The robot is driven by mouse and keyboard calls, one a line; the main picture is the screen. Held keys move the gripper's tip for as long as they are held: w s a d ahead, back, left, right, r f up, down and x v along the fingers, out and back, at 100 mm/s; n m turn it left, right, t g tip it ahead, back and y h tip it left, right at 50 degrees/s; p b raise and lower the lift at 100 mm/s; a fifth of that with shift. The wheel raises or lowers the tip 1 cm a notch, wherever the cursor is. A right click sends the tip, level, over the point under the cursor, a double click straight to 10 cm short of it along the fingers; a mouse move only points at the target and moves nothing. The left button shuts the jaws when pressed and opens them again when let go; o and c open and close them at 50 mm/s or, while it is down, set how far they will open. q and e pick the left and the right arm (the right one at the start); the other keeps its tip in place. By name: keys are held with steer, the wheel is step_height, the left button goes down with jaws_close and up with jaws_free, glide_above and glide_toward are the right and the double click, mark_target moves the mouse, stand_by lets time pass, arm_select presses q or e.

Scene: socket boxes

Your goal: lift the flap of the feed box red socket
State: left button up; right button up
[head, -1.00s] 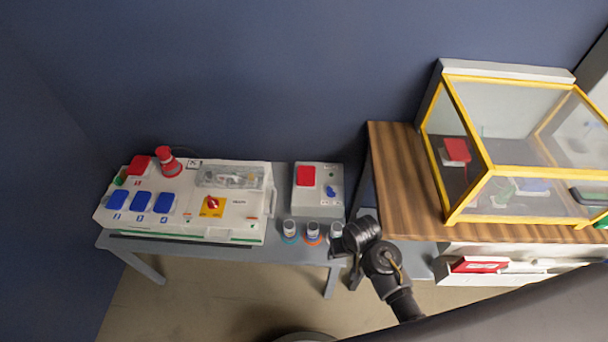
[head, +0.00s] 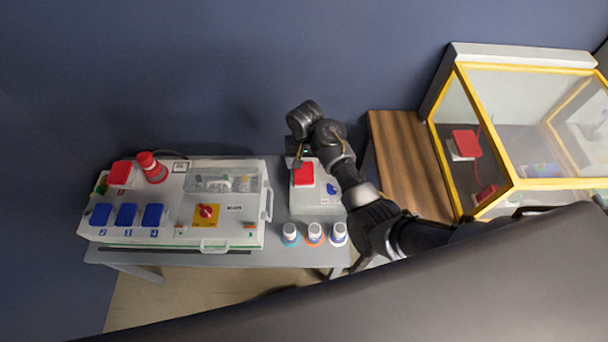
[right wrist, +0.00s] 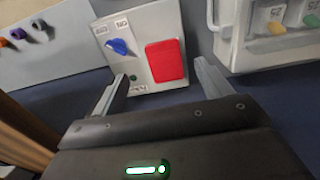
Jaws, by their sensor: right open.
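The feed box (head: 325,203) is a small grey box on the grey table, with a red socket flap (head: 304,174) at its upper left and a blue knob (head: 331,188) beside it. The flap looks down flat. In the right wrist view the red flap (right wrist: 165,60) and blue knob (right wrist: 118,46) appear ahead, upside down. My right gripper (head: 296,161) is at the far edge of the feed box, close to the flap. Its two fingers (right wrist: 161,72) are spread and empty, with the flap seen between and beyond them. Contact cannot be told. My left gripper is not in view.
A larger white panel box (head: 180,235) with blue and red flaps and a red beacon (head: 151,167) stands left. Several small bottles (head: 314,233) stand in front of the feed box. A wooden table (head: 400,160) with a yellow-framed glass case (head: 468,130) is at right.

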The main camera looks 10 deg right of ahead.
glide_above(304, 183)
step_height(304, 183, down, 4)
steer(key=shift+f, duration=0.1)
step_height(304, 183, down, 5)
steer(key=shift+f+b, duration=0.1)
steer(key=shift+b, duration=0.35)
steer(key=shift+w+f, duration=0.1)
steer(key=shift+f, duration=0.5)
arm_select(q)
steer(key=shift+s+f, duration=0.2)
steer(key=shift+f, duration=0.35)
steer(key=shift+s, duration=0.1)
